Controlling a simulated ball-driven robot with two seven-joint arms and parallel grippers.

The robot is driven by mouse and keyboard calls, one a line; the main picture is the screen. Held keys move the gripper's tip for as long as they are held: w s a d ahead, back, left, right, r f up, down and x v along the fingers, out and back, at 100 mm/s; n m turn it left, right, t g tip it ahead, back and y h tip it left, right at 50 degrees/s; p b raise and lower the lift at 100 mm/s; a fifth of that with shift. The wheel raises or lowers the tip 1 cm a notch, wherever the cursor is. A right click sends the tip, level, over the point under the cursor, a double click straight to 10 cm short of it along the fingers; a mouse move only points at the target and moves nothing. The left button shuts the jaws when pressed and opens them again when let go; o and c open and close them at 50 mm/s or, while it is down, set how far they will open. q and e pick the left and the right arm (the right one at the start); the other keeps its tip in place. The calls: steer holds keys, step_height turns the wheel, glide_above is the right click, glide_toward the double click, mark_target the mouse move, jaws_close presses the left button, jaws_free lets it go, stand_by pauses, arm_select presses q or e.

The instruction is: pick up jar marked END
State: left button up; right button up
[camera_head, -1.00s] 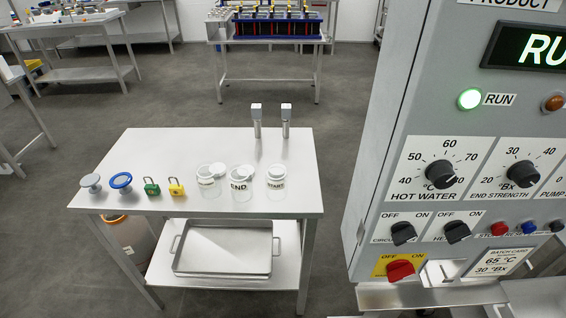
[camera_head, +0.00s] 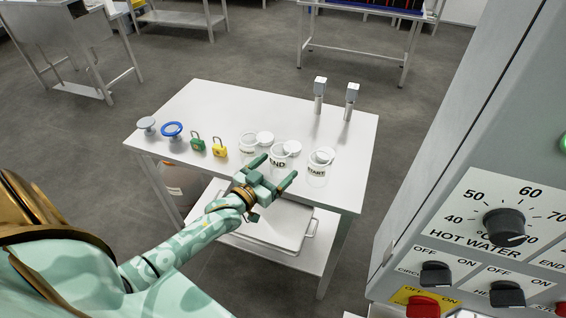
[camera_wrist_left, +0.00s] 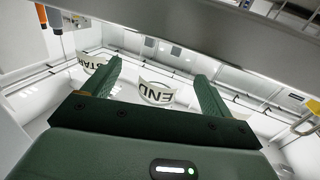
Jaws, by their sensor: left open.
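The jar marked END (camera_head: 278,160) is a clear jar with a white label and a lid tilted open at its top. It stands on the white table between two similar jars. My left gripper (camera_head: 272,176) is open at the table's front edge, its fingers pointing toward the END jar. In the left wrist view the END label (camera_wrist_left: 157,93) shows between the two open fingers (camera_wrist_left: 160,85), farther off, and nothing is held. The jar's lower part is partly hidden by the gripper in the head view. My right gripper is not in view.
The START jar (camera_head: 318,166) stands close on the right and another jar (camera_head: 249,145) on the left. Two metal-topped posts (camera_head: 350,100) stand behind. The control cabinet (camera_head: 490,200) is at right.

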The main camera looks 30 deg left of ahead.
arm_select(q)
steer(key=w+b, duration=0.1)
steer(key=w, duration=0.4)
steer(key=shift+w+f, duration=0.1)
steer(key=shift+w, duration=0.25)
steer(key=shift+s, duration=0.1)
steer(key=c, duration=1.1)
